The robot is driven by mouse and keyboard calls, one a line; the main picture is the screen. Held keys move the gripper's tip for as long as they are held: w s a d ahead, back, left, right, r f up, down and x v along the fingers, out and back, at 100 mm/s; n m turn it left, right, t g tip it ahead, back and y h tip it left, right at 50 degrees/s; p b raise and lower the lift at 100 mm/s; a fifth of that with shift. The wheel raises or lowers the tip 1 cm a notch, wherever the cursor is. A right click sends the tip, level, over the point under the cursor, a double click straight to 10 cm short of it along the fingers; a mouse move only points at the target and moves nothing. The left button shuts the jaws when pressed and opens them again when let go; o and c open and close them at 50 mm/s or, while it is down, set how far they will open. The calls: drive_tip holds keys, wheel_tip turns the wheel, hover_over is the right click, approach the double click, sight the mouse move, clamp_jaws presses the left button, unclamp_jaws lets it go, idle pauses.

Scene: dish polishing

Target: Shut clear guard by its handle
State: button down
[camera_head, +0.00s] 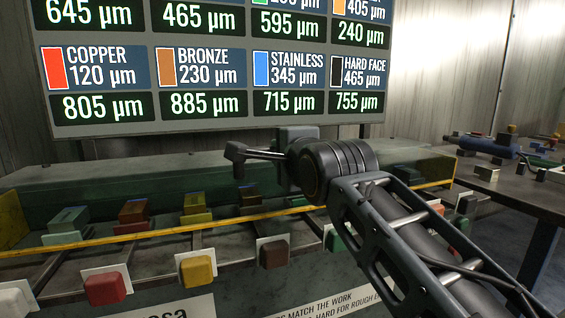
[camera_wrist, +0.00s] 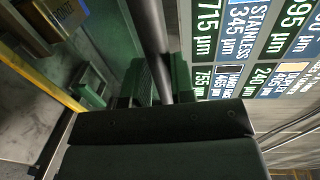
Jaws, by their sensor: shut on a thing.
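The handle is a grey bar (camera_wrist: 150,35) that runs between the fingers of my gripper (camera_wrist: 160,85) in the wrist view. My gripper is shut on this bar. In the head view the bar (camera_head: 262,154) sticks out to the left of my wrist and ends in a dark block. My wrist hides most of the gripper there.
A row of coloured blocks, including a red one (camera_head: 105,288) and a yellow one (camera_head: 197,270), stands along the bench front. A side table (camera_head: 510,193) with small parts is at right.

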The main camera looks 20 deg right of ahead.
drive_tip(key=shift+f, duration=0.2)
drive_tip(key=c, duration=1)
unclamp_jaws()
drive_tip(key=shift+r, duration=0.1)
